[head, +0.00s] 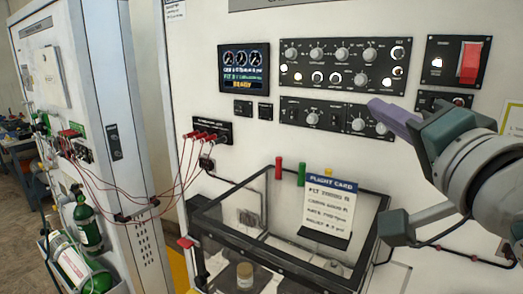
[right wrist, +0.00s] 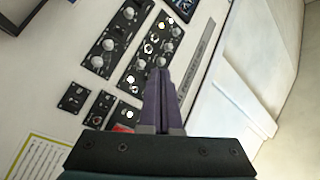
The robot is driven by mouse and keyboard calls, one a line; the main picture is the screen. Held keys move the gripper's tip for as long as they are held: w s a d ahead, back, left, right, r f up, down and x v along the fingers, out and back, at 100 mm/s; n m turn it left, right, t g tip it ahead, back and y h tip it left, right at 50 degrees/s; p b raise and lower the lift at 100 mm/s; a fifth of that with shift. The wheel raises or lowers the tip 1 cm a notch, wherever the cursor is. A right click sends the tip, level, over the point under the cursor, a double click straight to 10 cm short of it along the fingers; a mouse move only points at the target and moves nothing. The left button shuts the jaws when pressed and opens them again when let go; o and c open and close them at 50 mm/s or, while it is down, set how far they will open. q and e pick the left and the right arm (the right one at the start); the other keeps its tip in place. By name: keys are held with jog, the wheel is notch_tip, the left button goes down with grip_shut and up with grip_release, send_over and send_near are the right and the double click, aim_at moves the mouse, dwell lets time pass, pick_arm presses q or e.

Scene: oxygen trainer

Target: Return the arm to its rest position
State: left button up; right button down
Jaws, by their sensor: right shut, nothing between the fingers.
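My right gripper (head: 376,108) reaches in from the right in the head view, in front of the lower control panel (head: 322,117). Its purple fingers are closed together and hold nothing. In the right wrist view the closed fingers (right wrist: 161,72) point at the wall with the knob panels, apart from them as far as I can tell. The forearm covers part of the small panel below the red switch. My left gripper is not in view.
A clear-walled box (head: 285,262) with a flight card (head: 329,207) stands below. The upper knob panel (head: 345,64), a display (head: 244,68) and a red switch (head: 470,62) are on the wall. Red cables (head: 171,193) hang at left near green cylinders (head: 88,225).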

pick_arm(q)
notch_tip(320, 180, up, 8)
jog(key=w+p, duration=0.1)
jog(key=p, duration=0.6)
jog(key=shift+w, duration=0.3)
pick_arm(e)
jog(key=s+f+n+g, duration=0.3)
jog(key=s+f+g, duration=0.1)
jog(key=s, duration=0.5)
jog(key=s+d+f+n+g+h, duration=0.1)
jog(key=s+f+n+g, duration=0.3)
jog(key=s, duration=0.6)
jog(key=s+d+f+n+g+h, duration=0.1)
jog(key=s+f+n+g, duration=0.3)
jog(key=s+g, duration=0.3)
jog(key=s+f, duration=0.1)
jog(key=s, duration=0.1)
jog(key=shift+s+d+f+g, duration=0.25)
jog(key=shift+s+g, duration=0.05)
jog(key=shift+s, duration=0.1)
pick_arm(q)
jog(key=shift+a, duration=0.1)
